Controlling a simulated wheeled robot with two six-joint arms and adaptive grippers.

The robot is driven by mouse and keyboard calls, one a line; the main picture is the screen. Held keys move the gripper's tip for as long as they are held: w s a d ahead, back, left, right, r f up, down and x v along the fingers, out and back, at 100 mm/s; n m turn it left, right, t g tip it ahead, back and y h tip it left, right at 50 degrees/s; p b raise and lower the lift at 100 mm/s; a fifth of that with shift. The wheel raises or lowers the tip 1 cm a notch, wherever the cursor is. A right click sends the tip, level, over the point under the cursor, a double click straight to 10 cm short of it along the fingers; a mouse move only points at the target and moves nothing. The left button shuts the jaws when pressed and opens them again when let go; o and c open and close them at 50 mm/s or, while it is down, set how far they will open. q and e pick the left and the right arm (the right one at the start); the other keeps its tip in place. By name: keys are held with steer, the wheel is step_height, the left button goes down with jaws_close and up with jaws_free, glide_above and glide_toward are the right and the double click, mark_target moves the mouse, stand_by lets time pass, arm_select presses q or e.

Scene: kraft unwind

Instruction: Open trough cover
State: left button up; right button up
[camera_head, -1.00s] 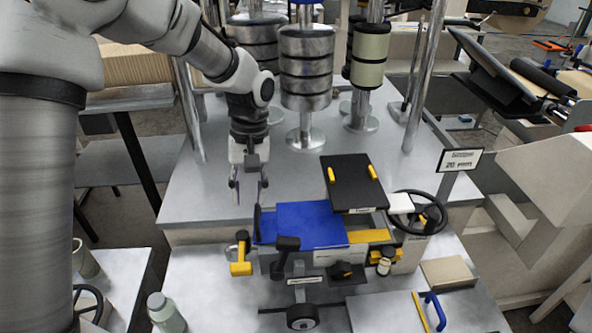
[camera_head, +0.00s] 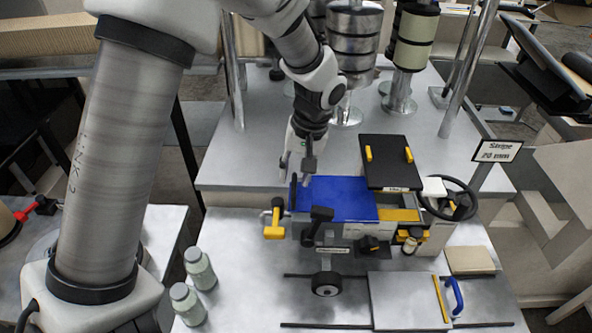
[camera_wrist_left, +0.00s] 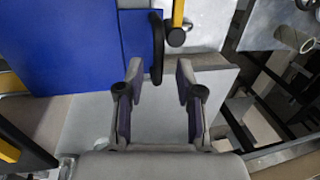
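The trough cover is a flat blue plate (camera_head: 335,197) lying level on the machine, with an upright black handle (camera_head: 293,192) at its left edge. In the left wrist view the blue plate (camera_wrist_left: 65,50) fills the upper left and the black handle (camera_wrist_left: 157,45) stands at its edge. My left gripper (camera_head: 295,172) points down close to the handle. In the wrist view my left gripper (camera_wrist_left: 160,75) is open, and the handle's near end appears between its two fingertips. I cannot tell whether they touch. My right gripper is out of view.
A black panel with yellow grips (camera_head: 388,160) sits right of the plate. A yellow-handled lever (camera_head: 274,231) and black levers stand at the front. A handwheel (camera_head: 450,199) is at the right. Two greenish bottles (camera_head: 200,268) stand at front left. Metal rollers (camera_head: 353,40) rise behind.

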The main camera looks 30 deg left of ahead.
arm_select(q)
steer(key=shift+s, duration=0.15)
jaws_close()
steer(key=shift+f, duration=0.1)
steer(key=shift+w, duration=0.2)
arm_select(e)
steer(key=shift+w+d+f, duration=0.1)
